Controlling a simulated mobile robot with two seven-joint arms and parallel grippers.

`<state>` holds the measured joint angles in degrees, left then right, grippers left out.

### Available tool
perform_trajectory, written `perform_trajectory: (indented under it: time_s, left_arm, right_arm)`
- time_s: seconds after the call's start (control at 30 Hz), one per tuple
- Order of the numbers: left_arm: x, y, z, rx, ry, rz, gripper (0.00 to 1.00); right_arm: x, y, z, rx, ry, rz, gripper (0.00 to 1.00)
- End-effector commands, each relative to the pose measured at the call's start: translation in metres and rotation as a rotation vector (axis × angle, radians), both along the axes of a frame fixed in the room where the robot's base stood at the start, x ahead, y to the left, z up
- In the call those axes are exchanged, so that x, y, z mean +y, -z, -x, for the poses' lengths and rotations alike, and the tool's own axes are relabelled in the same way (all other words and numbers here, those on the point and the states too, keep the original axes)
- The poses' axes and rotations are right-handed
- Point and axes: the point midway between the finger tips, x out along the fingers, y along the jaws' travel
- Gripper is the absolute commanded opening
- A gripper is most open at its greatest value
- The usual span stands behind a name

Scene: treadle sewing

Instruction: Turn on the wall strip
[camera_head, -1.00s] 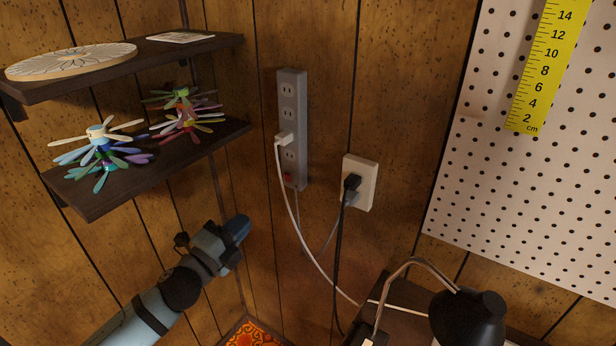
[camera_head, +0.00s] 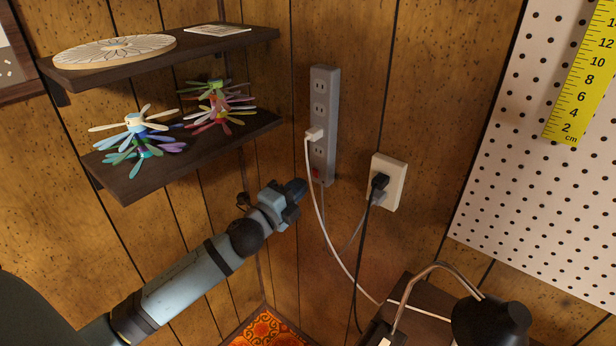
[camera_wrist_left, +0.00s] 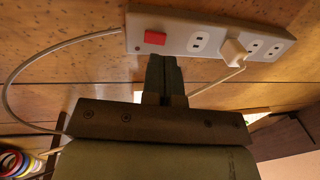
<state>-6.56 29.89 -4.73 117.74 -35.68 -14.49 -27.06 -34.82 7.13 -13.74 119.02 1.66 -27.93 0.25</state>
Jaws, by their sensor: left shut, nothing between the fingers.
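The grey wall strip (camera_head: 323,110) is fixed upright on the wood-panelled wall, with several outlets and a white plug (camera_head: 314,134) in one of them. Its red switch (camera_head: 316,173) is at the lower end. The left wrist view shows the red switch (camera_wrist_left: 155,38) close up, at the end of the strip (camera_wrist_left: 195,38). My right gripper is not in view.
A wall outlet (camera_head: 388,182) with a black plug (camera_head: 379,182) is right of the strip. A white cord (camera_head: 331,236) hangs from the strip. A black lamp (camera_head: 490,322) stands at lower right.

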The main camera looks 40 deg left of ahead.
Motion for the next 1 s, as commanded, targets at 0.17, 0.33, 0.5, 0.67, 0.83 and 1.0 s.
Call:
perform_trajectory:
  time_s: [0.17,0.33,0.5,0.67,0.83,1.0]
  left_arm:
    - [-0.002,-0.005,-0.025,-0.001,0.001,0.000,0.00]
    - [-0.003,-0.006,-0.036,0.000,0.001,0.001,0.00]
    - [-0.003,-0.006,-0.038,0.001,0.001,0.001,0.00]
    - [-0.003,-0.006,-0.037,0.001,0.001,0.001,0.00]
    - [-0.003,-0.011,-0.039,0.016,0.001,-0.001,0.00]
    - [-0.003,-0.019,-0.043,0.072,0.000,-0.006,0.00]
  right_arm:
    - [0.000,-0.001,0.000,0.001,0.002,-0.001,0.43]
    - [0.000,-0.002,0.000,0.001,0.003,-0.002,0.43]
    - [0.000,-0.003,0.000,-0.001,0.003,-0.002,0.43]
    - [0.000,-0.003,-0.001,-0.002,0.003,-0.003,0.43]
    - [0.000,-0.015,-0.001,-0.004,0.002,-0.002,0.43]
    - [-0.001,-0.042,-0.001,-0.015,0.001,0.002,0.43]
